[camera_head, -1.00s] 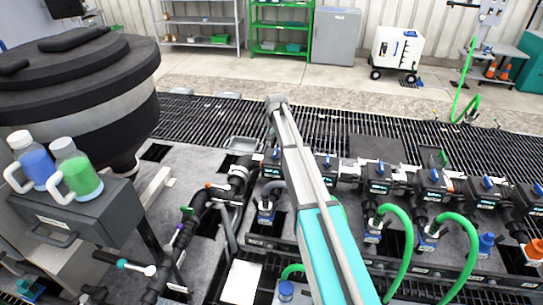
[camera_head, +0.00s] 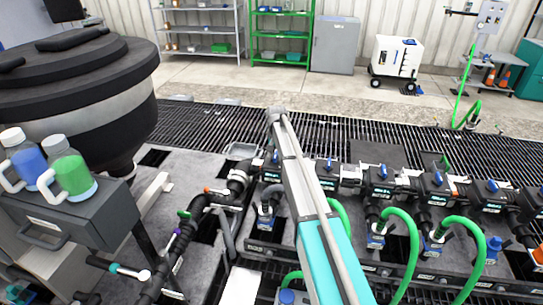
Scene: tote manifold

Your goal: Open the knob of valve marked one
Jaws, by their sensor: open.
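A row of black valves with blue knobs runs along the manifold (camera_head: 400,262) from the middle to the right edge. The knobs include one near the left end (camera_head: 276,157), one just right of my arm (camera_head: 328,163), one further right (camera_head: 383,170) and another beyond it (camera_head: 437,178). Their small labels are too small to read, so I cannot tell which valve is marked one. My white and teal arm rises from the bottom centre and covers part of the manifold between the left knobs. My gripper does not show.
Green hoses (camera_head: 412,240) loop up from the manifold's front. Black piping (camera_head: 190,225) runs left of it. A large dark tank (camera_head: 80,85) and a grey box (camera_head: 75,215) with blue and green bottles stand at left. Open grating (camera_head: 215,115) lies behind.

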